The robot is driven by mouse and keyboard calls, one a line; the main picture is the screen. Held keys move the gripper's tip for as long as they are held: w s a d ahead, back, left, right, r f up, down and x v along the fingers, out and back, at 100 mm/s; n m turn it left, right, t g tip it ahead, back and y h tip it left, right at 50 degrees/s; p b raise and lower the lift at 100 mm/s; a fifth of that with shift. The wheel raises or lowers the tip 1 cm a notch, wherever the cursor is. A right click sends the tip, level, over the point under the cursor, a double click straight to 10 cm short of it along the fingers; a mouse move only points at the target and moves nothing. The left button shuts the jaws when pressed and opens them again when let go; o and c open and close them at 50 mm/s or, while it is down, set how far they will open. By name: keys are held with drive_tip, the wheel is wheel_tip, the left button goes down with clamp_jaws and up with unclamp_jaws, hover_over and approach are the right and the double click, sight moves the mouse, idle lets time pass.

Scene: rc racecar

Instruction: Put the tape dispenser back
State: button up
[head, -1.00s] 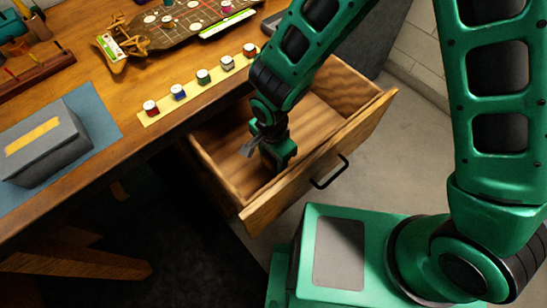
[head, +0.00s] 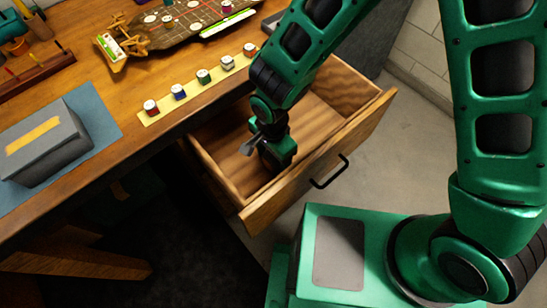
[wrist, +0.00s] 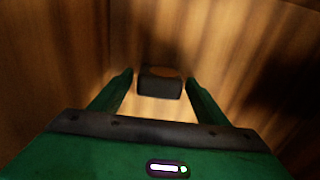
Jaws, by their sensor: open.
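My gripper (head: 277,152) points down inside the open wooden drawer (head: 312,174). In the wrist view its two green fingers (wrist: 159,78) are spread apart. A small dark block with a brownish top (wrist: 160,87), which looks like the tape dispenser, sits on the drawer floor between the fingers. A gap shows on each side of it, and I cannot tell whether either finger touches it. In the head view my gripper and arm hide this block.
The drawer walls stand close around my gripper. Bare floor lies right of the drawer.

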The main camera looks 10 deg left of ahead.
sight(273, 157)
wheel_tip(273, 157, up, 11)
drive_tip(key=shift+r, duration=0.1)
idle(0.3)
idle(0.4)
drive_tip(key=shift+d, duration=0.1)
